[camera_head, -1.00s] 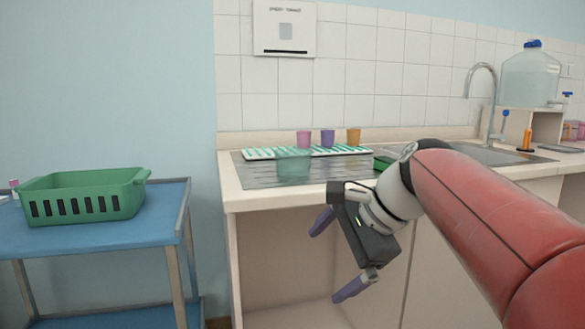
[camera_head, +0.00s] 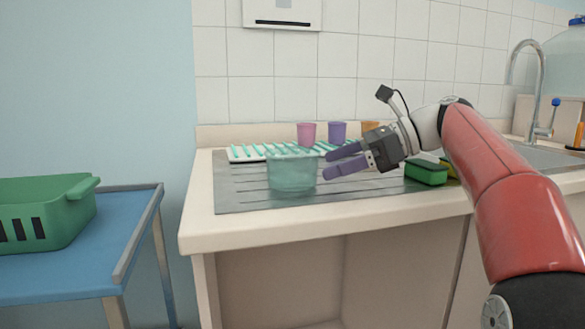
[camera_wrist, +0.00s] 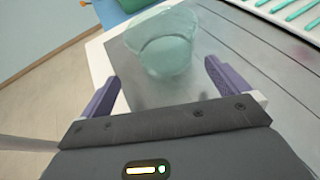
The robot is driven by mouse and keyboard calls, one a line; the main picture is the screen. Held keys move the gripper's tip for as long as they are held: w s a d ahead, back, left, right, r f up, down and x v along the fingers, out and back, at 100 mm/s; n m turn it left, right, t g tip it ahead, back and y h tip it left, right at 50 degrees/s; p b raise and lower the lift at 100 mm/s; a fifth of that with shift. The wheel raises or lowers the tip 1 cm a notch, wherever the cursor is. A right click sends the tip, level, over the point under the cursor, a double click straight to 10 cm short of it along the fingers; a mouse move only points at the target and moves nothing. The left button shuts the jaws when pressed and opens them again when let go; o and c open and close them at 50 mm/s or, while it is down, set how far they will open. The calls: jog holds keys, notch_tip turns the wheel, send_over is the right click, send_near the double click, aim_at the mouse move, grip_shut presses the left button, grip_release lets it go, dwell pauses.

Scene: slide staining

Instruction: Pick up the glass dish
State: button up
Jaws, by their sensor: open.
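The glass dish (camera_head: 292,176) is a clear, teal-tinted round vessel. It stands upright on the grey ribbed drainboard (camera_head: 235,197) near the front of the counter. In the wrist view the glass dish (camera_wrist: 162,45) lies ahead of my fingers, roughly between their lines. My gripper (camera_head: 346,161) is open and empty, just to the right of the dish in the head view, with its purple fingers pointing left at it. In the wrist view my gripper (camera_wrist: 160,82) shows its two fingers spread apart, short of the dish.
A teal-pegged rack (camera_head: 236,154) lies behind the dish, with a pink cup (camera_head: 306,133), a purple cup (camera_head: 337,132) and a partly hidden orange cup (camera_head: 370,127). A green sponge (camera_head: 426,173) lies right of the gripper. A green basket (camera_head: 40,222) sits on a blue cart (camera_head: 95,258).

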aim_at(300, 173)
jog(key=shift+w+a, duration=0.1)
jog(key=shift+w, duration=0.2)
jog(key=shift+w+a+f, duration=0.1)
jog(key=shift+a+f, duration=0.1)
jog(key=shift+a, duration=0.1)
jog(key=b+x, duration=0.2)
jog(key=x, duration=0.5)
jog(key=shift+r, duration=0.1)
jog(key=c, duration=0.9)
jog(key=shift+r, duration=0.1)
jog(key=shift+c, duration=0.2)
